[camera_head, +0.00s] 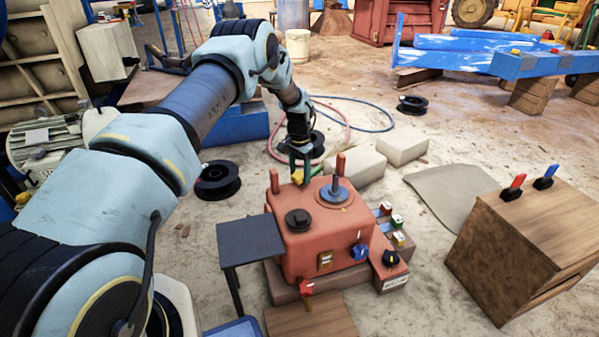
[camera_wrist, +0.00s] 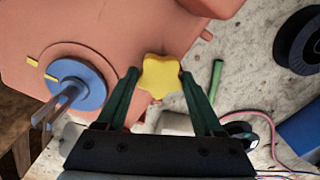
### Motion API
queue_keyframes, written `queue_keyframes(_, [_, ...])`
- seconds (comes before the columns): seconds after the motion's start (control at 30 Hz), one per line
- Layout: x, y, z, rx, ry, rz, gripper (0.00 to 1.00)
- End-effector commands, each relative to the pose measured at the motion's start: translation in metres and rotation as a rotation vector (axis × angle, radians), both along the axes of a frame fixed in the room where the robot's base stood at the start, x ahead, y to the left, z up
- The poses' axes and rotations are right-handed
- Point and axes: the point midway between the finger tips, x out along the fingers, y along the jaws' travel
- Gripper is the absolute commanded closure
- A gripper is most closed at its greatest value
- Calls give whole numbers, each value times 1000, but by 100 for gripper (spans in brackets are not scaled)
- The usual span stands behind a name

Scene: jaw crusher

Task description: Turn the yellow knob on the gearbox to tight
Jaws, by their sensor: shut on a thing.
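The red gearbox (camera_head: 318,237) stands on the floor in the middle of the head view. The yellow knob (camera_wrist: 161,74) is star-shaped and sits at the gearbox's far edge; in the head view (camera_head: 297,177) it is partly covered by my gripper. My gripper (camera_head: 300,168) reaches it from above. In the wrist view its two green fingers (camera_wrist: 160,80) stand on either side of the knob, shut on it. A blue round dial (camera_wrist: 78,88) with a grey shaft is on the gearbox top; a small yellow mark lies beside it. I see no tight marking.
Black reels and hoses lie behind on open floor.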

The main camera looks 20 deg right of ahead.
Motion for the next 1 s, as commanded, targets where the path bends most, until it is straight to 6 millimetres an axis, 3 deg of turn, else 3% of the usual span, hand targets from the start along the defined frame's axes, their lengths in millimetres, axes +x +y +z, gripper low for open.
queue_keyframes(0.6, [0,-1,0,-2,-2,-43,87])
queue_keyframes(0.63, [0,-1,0,-2,-2,-43,30])
queue_keyframes(0.9, [0,0,0,-1,0,-43,1])
queue_keyframes(1.0, [0,0,0,-1,0,-43,1])
